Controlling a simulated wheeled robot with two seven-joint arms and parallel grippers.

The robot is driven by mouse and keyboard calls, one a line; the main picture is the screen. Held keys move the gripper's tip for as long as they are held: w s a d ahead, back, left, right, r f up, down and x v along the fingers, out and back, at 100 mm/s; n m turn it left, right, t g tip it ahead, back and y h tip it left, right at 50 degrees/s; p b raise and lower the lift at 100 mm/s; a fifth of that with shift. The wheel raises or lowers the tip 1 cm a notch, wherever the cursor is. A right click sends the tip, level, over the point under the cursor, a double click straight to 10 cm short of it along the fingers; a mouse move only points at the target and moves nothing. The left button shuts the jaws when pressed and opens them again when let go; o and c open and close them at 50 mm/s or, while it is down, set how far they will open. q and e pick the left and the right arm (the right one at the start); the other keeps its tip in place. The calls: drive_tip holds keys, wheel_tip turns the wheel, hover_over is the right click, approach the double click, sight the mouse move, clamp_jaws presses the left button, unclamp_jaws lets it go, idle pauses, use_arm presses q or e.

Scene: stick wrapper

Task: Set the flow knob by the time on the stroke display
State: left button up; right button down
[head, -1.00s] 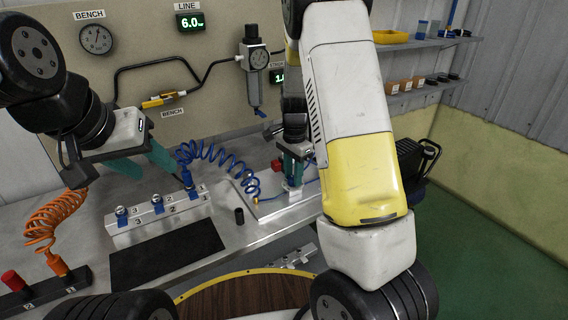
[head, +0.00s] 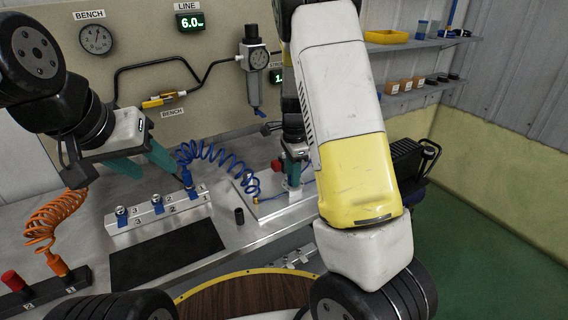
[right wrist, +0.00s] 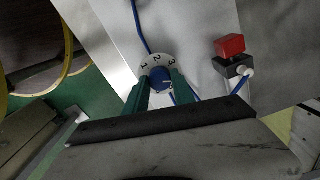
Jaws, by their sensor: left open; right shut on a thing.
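The flow knob (right wrist: 160,77) is a blue knob on a white dial ring (right wrist: 147,66) marked with numbers, of which 1, 2 and 3 show in the right wrist view. My right gripper (right wrist: 160,92) is shut on the knob, with a teal finger on each side. In the head view my right gripper (head: 293,165) reaches down to the plate, and my arm hides most of that spot. The stroke display (head: 277,75) is cut off by my right arm; only a leading 1 shows. My left gripper (head: 158,165) is open and empty above the numbered rail.
A numbered rail (head: 150,222) has blue fittings, with a coiled blue hose (head: 215,158) beside it. A red button (right wrist: 230,45) stands right of the dial. The line display (head: 190,22) reads 6.0. A black mat (head: 165,252) lies bare in front.

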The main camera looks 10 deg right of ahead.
drive_tip(key=c, duration=1.1)
unclamp_jaws()
drive_tip(key=shift+o, duration=0.2)
wheel_tip(320, 180, up, 7)
drive_tip(key=shift+r, duration=0.4)
